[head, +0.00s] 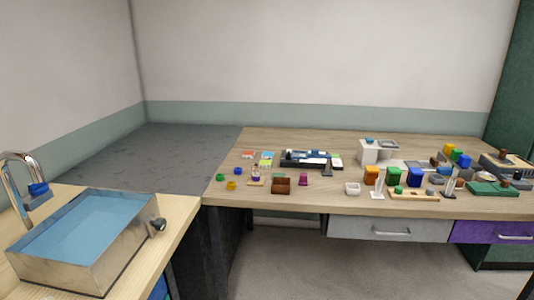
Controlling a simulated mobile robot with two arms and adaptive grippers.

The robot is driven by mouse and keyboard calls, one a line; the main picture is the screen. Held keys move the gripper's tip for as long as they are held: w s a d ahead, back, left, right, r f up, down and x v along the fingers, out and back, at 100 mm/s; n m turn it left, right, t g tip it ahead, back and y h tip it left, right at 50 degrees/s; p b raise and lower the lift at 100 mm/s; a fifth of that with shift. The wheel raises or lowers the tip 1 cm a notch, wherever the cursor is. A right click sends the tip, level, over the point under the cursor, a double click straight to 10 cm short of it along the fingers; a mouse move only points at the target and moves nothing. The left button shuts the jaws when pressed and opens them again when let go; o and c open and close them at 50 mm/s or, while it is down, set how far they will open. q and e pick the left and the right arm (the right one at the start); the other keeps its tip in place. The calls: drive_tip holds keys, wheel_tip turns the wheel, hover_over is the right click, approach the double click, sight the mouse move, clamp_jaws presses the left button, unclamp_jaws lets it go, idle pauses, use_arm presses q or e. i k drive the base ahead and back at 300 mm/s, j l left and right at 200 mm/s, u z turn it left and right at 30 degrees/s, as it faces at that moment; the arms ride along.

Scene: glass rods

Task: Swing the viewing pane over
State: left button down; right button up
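No part that is clearly a viewing pane can be made out at this distance. A white boxy device (368,152) stands towards the back of the wooden table, with a small blue piece on its top. A flat grey-framed panel (389,144) sits at its right side; I cannot tell whether it is a pane or how it is hinged. A black device with light and blue parts (304,159) lies further left on the same table. Neither of my grippers shows in the head view.
The wooden table (330,201) holds several small coloured blocks, a brown box (281,186), a white dish (352,188) and a green tray (492,188). A steel basin (127,250) with blue water and a tap (14,190) stand at left. A dark grey worktop (175,155) is bare.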

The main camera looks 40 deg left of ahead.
sight(315, 154)
drive_tip(key=u, duration=1.15)
drive_tip(key=i+l, duration=0.15)
drive_tip(key=i, duration=0.5)
drive_tip(key=i+l, duration=0.15)
drive_tip(key=i, duration=0.5)
drive_tip(key=j+u, duration=0.05)
